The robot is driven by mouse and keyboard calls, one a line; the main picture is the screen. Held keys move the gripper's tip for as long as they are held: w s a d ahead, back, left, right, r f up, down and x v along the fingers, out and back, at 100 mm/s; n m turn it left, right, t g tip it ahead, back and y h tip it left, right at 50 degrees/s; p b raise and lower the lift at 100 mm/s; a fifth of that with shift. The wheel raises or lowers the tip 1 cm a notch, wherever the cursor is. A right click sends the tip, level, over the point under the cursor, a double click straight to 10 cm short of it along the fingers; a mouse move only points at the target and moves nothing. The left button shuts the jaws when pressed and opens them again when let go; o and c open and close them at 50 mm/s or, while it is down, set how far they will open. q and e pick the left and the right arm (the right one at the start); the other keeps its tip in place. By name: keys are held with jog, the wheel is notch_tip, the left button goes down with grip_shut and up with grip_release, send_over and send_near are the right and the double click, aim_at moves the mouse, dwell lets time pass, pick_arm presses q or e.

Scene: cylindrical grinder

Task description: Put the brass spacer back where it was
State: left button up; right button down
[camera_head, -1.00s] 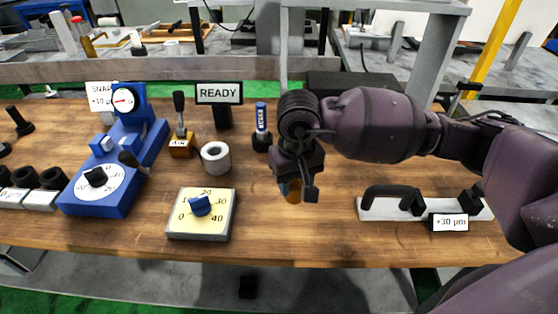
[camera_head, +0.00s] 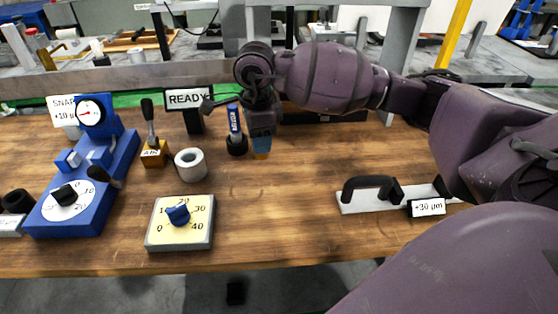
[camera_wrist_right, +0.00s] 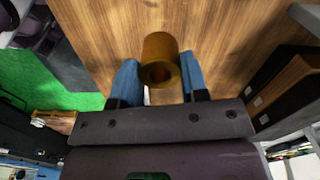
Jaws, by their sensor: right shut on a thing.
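The brass spacer (camera_wrist_right: 161,60) is a short hollow cylinder. My right gripper (camera_wrist_right: 160,82) is shut on it, with a blue finger on either side in the right wrist view. In the head view my right gripper (camera_head: 262,143) hangs over the rear middle of the wooden bench, just right of the blue labelled marker. Only a small brass-coloured end of the spacer (camera_head: 261,155) shows below the fingers. I cannot tell how high it is above the bench. My left gripper is not in view.
A blue marker (camera_head: 235,120) stands in a dark holder close left of the gripper. A handled gauge (camera_head: 375,193) lies right. The middle bench is clear.

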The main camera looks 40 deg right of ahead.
jog(key=w+d+r+m+b, duration=0.1)
jog(key=w+d+r+m, duration=0.3)
jog(key=m, duration=1)
jog(key=w+d+r+m, duration=0.2)
jog(key=d+r+m, duration=0.35)
jog(key=m, duration=0.95)
notch_tip(320, 180, down, 21)
jog(key=b, duration=0.3)
jog(key=shift+d, duration=0.1)
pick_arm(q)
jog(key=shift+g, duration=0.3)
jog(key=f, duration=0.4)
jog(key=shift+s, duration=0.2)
pick_arm(e)
jog(key=shift+s, duration=0.1)
jog(key=shift+f, duration=0.1)
jog(key=c, duration=0.6)
grip_release()
jog(key=shift+c, duration=0.2)
